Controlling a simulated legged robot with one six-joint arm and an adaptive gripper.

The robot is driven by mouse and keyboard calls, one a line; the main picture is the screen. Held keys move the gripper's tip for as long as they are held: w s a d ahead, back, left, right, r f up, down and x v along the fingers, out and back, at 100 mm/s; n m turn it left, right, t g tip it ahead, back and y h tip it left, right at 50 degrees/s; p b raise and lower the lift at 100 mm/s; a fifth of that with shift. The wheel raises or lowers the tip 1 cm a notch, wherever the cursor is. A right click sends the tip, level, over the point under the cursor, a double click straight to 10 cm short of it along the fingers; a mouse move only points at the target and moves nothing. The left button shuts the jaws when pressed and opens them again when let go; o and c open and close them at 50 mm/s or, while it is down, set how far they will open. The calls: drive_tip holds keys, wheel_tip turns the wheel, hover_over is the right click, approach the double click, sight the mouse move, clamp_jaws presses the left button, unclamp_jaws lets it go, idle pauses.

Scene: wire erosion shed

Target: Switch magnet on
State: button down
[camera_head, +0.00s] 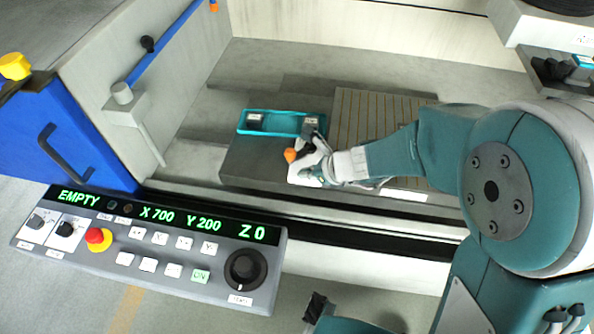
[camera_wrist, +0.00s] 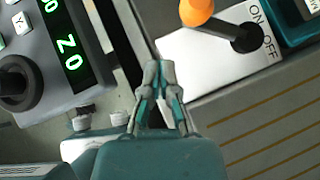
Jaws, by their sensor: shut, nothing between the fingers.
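The magnet lever has an orange knob (camera_wrist: 197,10) on a black arm that turns on a round black pivot (camera_wrist: 247,38). Its silver plate (camera_wrist: 208,72) carries the words ON and OFF beside the pivot. The arm points left and up from the pivot, away from the words; I cannot tell which setting it is in. In the head view the orange knob (camera_head: 290,155) shows beside my gripper (camera_head: 305,162). The grooved magnet plate (camera_head: 372,108) lies behind my arm. In the wrist view my gripper (camera_wrist: 160,76) is shut and empty, apart from the lever.
A control panel (camera_head: 165,245) with a red stop button and a dial stands at front left; its display reads EMPTY, X 700, Y 200, Z 0. A teal tray (camera_head: 280,122) lies behind the knob. The tank wall (camera_head: 195,75) rises at left.

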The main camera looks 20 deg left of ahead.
drive_tip(key=s+d+r, duration=0.4)
drive_tip(key=d+r, duration=0.2)
drive_tip(key=r, duration=0.1)
idle(0.4)
drive_tip(key=shift+a, duration=0.2)
drive_tip(key=shift+d+r, duration=0.1)
drive_tip(key=shift+d, duration=0.1)
drive_tip(key=s+d+r+n+t+h, duration=0.1)
drive_tip(key=s+d+r+n+h, duration=0.1)
drive_tip(key=d+n, duration=0.4)
drive_tip(key=s+d+r+n+t+h, duration=0.2)
drive_tip(key=d+n, duration=0.5)
drive_tip(key=d, duration=0.5)
drive_tip(key=s+d+r+n+t+h, duration=0.1)
drive_tip(key=s+d+r+n+h, duration=0.2)
drive_tip(key=d, duration=0.6)
wheel_tip(320, 180, up, 4)
drive_tip(key=n+h, duration=0.2)
drive_tip(key=n, duration=0.1)
drive_tip(key=shift+s+t, duration=0.25)
drive_tip(key=shift+t, duration=0.05)
